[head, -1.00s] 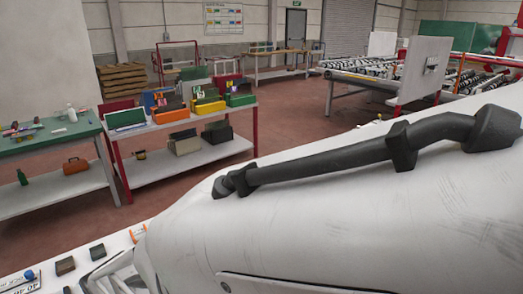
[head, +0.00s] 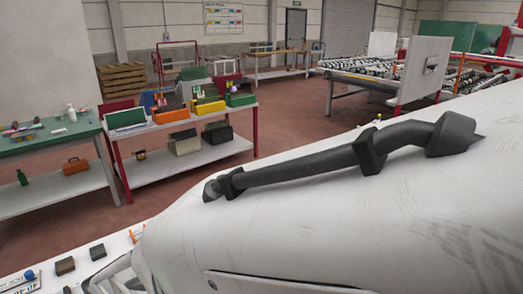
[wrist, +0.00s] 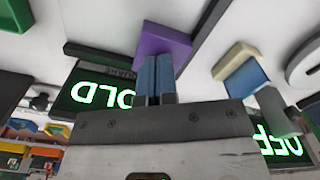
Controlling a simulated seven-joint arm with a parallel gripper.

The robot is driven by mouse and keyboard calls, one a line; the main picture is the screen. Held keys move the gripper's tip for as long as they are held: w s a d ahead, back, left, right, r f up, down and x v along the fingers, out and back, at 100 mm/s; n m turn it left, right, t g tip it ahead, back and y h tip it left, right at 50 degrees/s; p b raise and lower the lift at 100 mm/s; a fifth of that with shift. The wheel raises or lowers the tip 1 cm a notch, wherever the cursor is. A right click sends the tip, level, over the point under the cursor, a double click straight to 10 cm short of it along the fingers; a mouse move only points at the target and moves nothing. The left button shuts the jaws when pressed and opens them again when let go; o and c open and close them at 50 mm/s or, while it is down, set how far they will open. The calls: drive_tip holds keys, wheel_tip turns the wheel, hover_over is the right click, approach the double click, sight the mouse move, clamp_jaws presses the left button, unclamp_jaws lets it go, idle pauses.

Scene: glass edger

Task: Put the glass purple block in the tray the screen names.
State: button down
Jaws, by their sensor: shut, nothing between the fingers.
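The purple block (wrist: 163,40) shows in the wrist view just beyond my fingertips, on a pale surface. My gripper (wrist: 158,62) is shut and empty, its blue-grey fingers pointing at the block and overlapping its lower part. I cannot tell whether they touch it. A dark panel (wrist: 88,92) with glowing green letters, upside down and partly hidden, seems to read "OLD". A second dark panel (wrist: 290,150) at the lower right has green letters like "OFF", also partly hidden. I cannot tell a tray clearly. In the head view my arm hides the gripper and the block.
In the wrist view a beige block (wrist: 236,60) and a blue block (wrist: 246,78) lie right of my fingers. In the head view a brown block (head: 65,265) and a dark block (head: 97,251) sit at the lower left. A shelf bench (head: 185,165) stands farther back.

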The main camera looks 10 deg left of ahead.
drive_tip(key=shift+f, duration=0.25)
idle(0.4)
drive_tip(key=shift+d+f, duration=0.2)
drive_tip(key=shift+d, duration=2.4)
idle(1.2)
wheel_tip(320, 180, up, 8)
drive_tip(key=shift+a+r, duration=0.15)
drive_tip(key=shift+r, duration=0.1)
idle(1.3)
